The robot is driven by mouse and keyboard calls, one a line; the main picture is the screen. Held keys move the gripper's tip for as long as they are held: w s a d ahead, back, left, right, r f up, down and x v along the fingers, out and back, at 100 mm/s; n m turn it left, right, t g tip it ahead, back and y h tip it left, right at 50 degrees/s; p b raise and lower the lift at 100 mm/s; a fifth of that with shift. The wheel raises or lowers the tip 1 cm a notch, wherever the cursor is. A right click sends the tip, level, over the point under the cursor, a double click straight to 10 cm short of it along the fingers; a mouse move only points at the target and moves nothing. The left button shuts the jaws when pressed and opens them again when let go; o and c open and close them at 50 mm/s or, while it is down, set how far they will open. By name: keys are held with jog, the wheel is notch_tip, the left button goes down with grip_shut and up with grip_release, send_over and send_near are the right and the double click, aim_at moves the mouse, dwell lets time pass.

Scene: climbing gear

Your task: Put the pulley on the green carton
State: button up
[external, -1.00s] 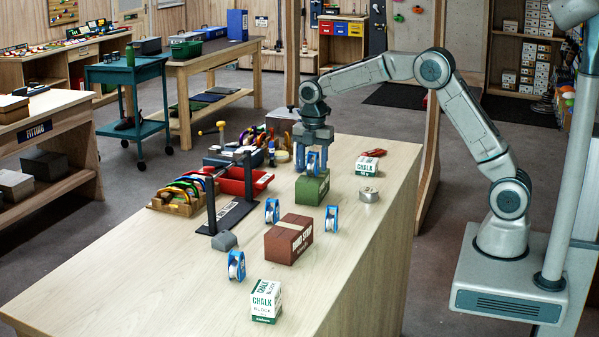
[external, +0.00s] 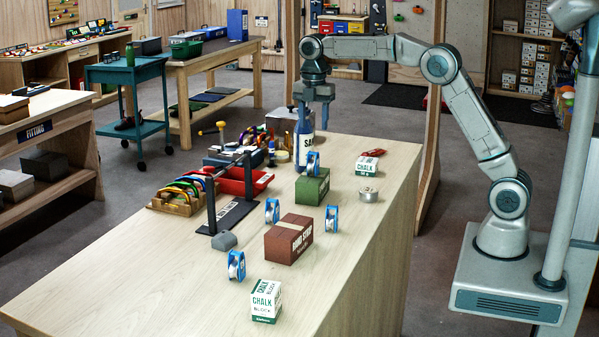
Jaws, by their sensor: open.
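A blue and white pulley (external: 313,163) stands upright on top of the green carton (external: 312,188), towards its far side. My gripper (external: 315,124) is above and behind it, apart from the pulley, and is open and empty. Its fingertips are hard to make out against the blue bottle behind. Three more pulleys like it stand on the table: one (external: 272,211) left of the brown carton, one (external: 331,220) right of it, and one (external: 236,266) nearer the front.
A brown carton (external: 289,240) and a chalk box (external: 266,301) stand in front of the green carton. A tape roll (external: 368,195) and another chalk box (external: 367,165) are to its right. A blue bottle (external: 304,140) stands behind. A black stand (external: 232,216) and red bin (external: 247,182) are left.

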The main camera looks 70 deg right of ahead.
jog(key=s+a+r+m+t, duration=0.1)
jog(key=s+a+m+t, duration=0.15)
jog(key=s+m, duration=1.05)
jog(key=s+a+f+m, duration=0.1)
jog(key=s+f, duration=0.3)
jog(key=s, duration=0.6)
jog(key=s+a+f+m, duration=0.1)
jog(key=s+f+m, duration=0.3)
jog(key=s, duration=0.7)
jog(key=shift+t, duration=0.35)
